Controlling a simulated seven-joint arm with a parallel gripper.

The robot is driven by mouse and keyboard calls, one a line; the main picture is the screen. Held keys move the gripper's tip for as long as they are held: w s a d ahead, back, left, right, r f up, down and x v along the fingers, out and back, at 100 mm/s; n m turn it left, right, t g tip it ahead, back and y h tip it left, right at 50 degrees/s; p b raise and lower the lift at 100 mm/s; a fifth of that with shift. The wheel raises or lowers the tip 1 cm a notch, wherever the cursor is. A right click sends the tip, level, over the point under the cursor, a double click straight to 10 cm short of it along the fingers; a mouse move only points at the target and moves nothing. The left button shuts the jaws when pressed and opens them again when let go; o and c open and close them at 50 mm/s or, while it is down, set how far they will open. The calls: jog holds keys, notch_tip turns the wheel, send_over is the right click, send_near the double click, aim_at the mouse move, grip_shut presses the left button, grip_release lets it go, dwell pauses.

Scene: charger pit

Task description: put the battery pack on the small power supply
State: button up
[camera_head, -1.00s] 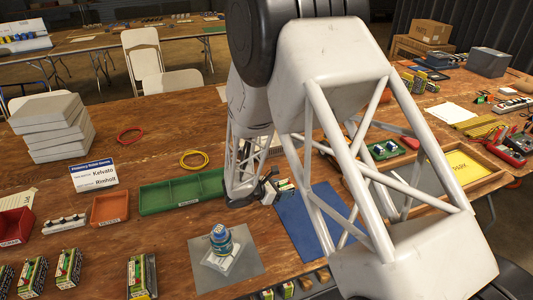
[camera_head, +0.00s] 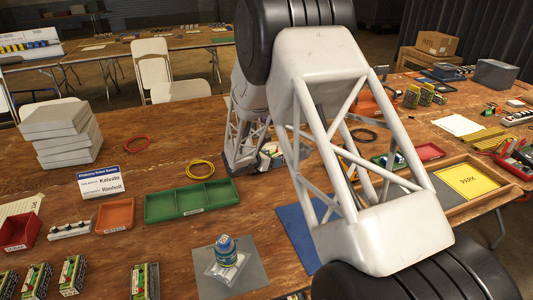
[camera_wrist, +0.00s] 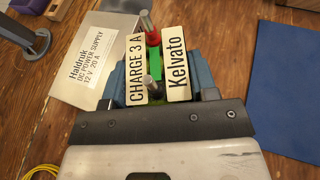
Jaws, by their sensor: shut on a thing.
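My gripper (camera_wrist: 155,75) has its blue fingers shut on the battery pack (camera_wrist: 155,62). The pack has a green body, a red and a dark terminal, and pale labels reading "CHARGE 3 A" and "Kelvato". A grey power supply (camera_wrist: 95,48) marked "Haldruk DC power supply 12 V 20 A" lies just left of the pack in the wrist view, partly overlapped by it. I cannot tell whether they touch or whether this is the small one. In the head view my gripper (camera_head: 266,158) is small and partly hidden by my arm, beyond the green tray.
A blue mat (camera_wrist: 290,90) lies right of the gripper. A yellow cable coil (camera_head: 201,169) and a green tray (camera_head: 190,203) are nearby. A "PARK" tray (camera_head: 455,200) stands right, and stacked grey boxes (camera_head: 60,135) stand left. A grey mat (camera_head: 255,280) carries a jar (camera_head: 226,252).

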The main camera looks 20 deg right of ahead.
jog(key=shift+w, duration=0.15)
send_over(265, 147)
jog(key=s+a, duration=0.1)
jog(key=s, duration=0.3)
jog(key=shift+s+a+f, duration=0.1)
jog(key=shift+a+f, duration=0.05)
jog(key=shift+f, duration=0.55)
jog(key=shift+f, duration=0.1)
jog(key=shift+f, duration=1.7)
jog(key=shift+f, duration=0.1)
jog(key=o, duration=1.2)
